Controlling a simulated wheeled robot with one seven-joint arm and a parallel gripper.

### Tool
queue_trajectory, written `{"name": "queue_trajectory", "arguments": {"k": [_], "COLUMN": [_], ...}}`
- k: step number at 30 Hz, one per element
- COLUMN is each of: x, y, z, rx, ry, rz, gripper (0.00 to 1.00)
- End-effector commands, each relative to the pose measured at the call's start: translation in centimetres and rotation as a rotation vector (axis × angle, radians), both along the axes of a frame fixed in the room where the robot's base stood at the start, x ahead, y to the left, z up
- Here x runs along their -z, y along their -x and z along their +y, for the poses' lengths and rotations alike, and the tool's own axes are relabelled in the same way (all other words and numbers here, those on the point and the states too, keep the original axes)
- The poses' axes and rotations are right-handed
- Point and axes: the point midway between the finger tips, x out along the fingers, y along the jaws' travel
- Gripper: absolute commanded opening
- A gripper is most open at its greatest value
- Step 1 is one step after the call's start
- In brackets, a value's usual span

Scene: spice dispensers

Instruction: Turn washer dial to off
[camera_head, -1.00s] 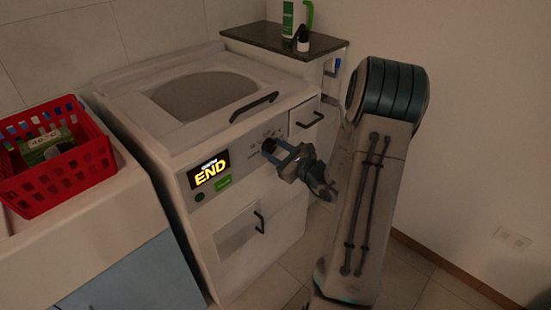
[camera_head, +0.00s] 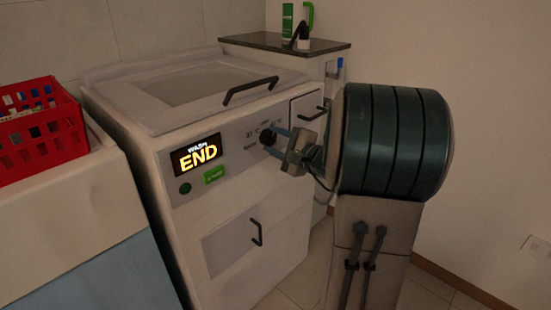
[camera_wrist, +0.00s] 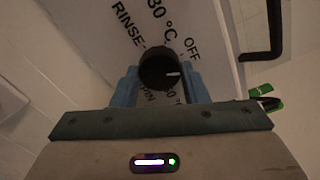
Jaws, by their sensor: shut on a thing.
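The washer (camera_head: 240,205) is a white machine whose front panel display reads END. Its black round dial (camera_head: 268,137) sits on the panel to the right of the display. In the wrist view the dial (camera_wrist: 160,69) shows a pale pointer mark toward its right side. Printed labels around it include RINSE, 30 °C, OFF and a partly hidden one ending in "PIN". OFF lies at the dial's upper right. My gripper (camera_wrist: 160,86) has its two blue fingers on either side of the dial and is shut on it. In the head view my gripper (camera_head: 283,142) reaches the panel from the right.
A black handle (camera_head: 250,90) sticks out above the panel and another (camera_head: 257,232) below. A red basket (camera_head: 38,128) stands on the left counter. A green and white bottle (camera_head: 293,20) stands on the dark shelf top (camera_head: 285,43). Floor is clear at right.

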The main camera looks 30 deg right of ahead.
Motion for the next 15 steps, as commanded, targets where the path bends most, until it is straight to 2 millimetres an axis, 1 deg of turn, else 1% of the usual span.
{"name": "queue_trajectory", "arguments": {"k": [1,9,15], "x": [0.82,0.63,0.42], "y": [0.01,0.0,0.01], "z": [0.04,0.04,-0.02], "rx": [0.0,0.0,0.0], "ry": [0.037,0.212,0.301], "rz": [-0.017,-0.078,-0.109], "gripper": [0.17,0.17,0.17]}}
